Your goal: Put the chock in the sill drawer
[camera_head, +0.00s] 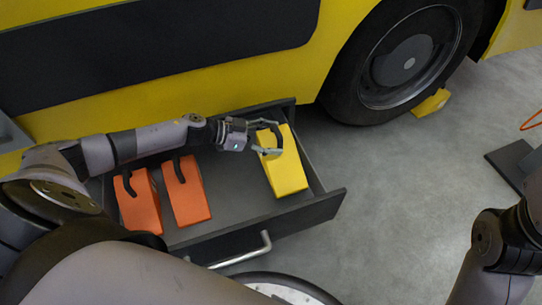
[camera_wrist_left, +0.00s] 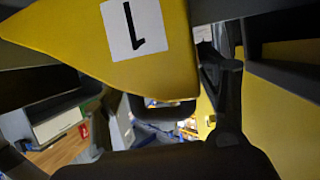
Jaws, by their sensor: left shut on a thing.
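The sill drawer (camera_head: 265,232) is pulled out below the yellow vehicle, with its silver handle at the front. A yellow chock (camera_head: 286,172) is at the right end of the drawer, within its walls as seen from above. I cannot tell whether it touches the drawer floor. My left gripper (camera_head: 268,138) is shut on the far end of this chock. My right gripper is out of view.
Two orange chocks, one (camera_head: 141,207) at the left and one (camera_head: 187,192) beside it, lie in the drawer with black handles. Bare drawer floor separates them from the yellow one. Another yellow chock (camera_head: 431,104) sits by the wheel (camera_head: 405,62).

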